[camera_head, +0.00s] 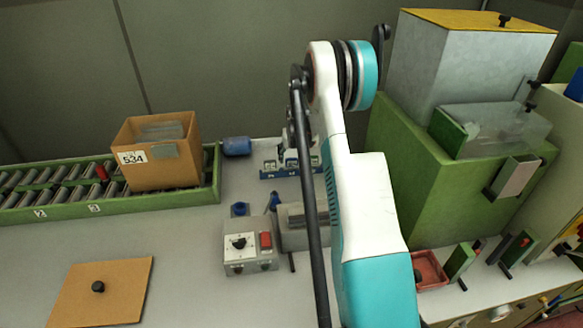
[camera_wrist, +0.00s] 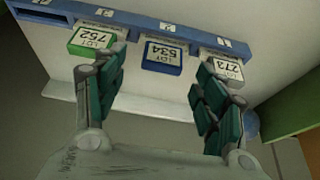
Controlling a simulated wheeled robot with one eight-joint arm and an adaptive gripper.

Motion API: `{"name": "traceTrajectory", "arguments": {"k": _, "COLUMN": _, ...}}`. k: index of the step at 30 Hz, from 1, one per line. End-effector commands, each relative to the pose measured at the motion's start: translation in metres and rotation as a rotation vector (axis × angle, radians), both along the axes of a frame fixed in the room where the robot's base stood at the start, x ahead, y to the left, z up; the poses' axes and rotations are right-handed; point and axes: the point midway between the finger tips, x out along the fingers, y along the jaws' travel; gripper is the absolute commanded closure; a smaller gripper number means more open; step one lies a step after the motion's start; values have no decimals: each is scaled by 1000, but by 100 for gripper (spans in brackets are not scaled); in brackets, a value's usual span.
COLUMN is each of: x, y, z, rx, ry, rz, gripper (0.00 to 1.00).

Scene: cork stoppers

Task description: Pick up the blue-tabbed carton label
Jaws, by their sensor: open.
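The blue-tabbed label (camera_wrist: 163,57), marked LOT 534, sits in the middle slot of a blue rack (camera_wrist: 130,20) in the wrist view. A green-tabbed label (camera_wrist: 92,40), LOT 752, is to its left, and a white-tabbed label (camera_wrist: 228,68), LOT 273, to its right. My gripper (camera_wrist: 161,66) is open and empty, one finger on each side of the blue-tabbed label in the picture; I see no contact. The rack also shows in the head view (camera_head: 270,174), partly behind my arm, and the labels there are too small to tell apart.
A brown carton (camera_head: 180,178) marked 534 stands on a green roller conveyor (camera_head: 110,208) at left. A grey control box (camera_head: 250,258) and a metal block stand in front of the rack. A tall green machine (camera_head: 420,190) stands to the right. The left front table is mostly clear around a brown board (camera_head: 125,300).

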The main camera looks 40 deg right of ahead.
Motion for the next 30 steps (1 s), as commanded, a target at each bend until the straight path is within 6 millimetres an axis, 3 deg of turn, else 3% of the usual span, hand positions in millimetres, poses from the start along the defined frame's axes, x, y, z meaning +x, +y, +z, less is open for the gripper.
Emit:
{"name": "traceTrajectory", "arguments": {"k": 10, "x": 15, "y": -7, "z": -43, "rx": 0, "ry": 0, "rz": 0, "gripper": 35}}
{"name": "traceTrajectory", "arguments": {"k": 18, "x": 16, "y": -7, "z": -45, "rx": 0, "ry": 0, "rz": 0, "gripper": 35}}
{"name": "traceTrajectory", "arguments": {"k": 21, "x": 16, "y": -7, "z": -45, "rx": 0, "ry": 0, "rz": 0, "gripper": 58}}
{"name": "traceTrajectory", "arguments": {"k": 28, "x": 16, "y": -7, "z": -45, "rx": 0, "ry": 0, "rz": 0, "gripper": 64}}
{"name": "traceTrajectory", "arguments": {"k": 30, "x": 16, "y": -7, "z": -45, "rx": 0, "ry": 0, "rz": 0, "gripper": 74}}
